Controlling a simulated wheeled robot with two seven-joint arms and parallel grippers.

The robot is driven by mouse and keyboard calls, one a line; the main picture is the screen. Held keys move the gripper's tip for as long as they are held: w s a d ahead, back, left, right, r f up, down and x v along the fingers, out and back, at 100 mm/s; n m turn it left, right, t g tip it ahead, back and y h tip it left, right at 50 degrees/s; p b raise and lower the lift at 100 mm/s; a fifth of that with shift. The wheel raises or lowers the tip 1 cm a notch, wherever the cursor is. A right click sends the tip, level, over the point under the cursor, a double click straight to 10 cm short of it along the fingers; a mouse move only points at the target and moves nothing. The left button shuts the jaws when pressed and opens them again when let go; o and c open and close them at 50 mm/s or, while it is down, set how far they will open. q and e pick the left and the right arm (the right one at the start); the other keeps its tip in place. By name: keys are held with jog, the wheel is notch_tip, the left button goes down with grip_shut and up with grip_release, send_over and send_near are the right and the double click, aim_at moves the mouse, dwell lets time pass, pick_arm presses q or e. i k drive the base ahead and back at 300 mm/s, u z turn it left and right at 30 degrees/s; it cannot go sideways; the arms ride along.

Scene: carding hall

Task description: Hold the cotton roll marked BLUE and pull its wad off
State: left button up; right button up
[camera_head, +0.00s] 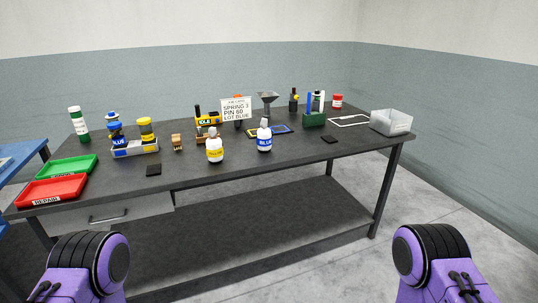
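A small white bottle-shaped item with a blue band (264,140) stands upright on the dark table, right of centre. Its band seems to read BLUE, and a pale grey lump sits at its top; I cannot tell for sure that this is the cotton roll and its wad. A similar white item with a yellow band (214,150) stands to its left. A blue piece with a BLUE label (116,137) sits in a grey tray at the left. My two purple arms show only at the bottom corners, well short of the table; neither gripper is in view.
A green tray (66,167) and a red REPAIR tray (46,192) lie at the table's left end. A sign reading LOT BLUE (236,108) stands behind. A green holder (314,120) and clear bin (391,122) are at right. The table's front middle is mostly clear.

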aim_at(264, 137)
jog(key=u, duration=0.9)
jog(key=i, duration=1)
jog(key=z, duration=0.15)
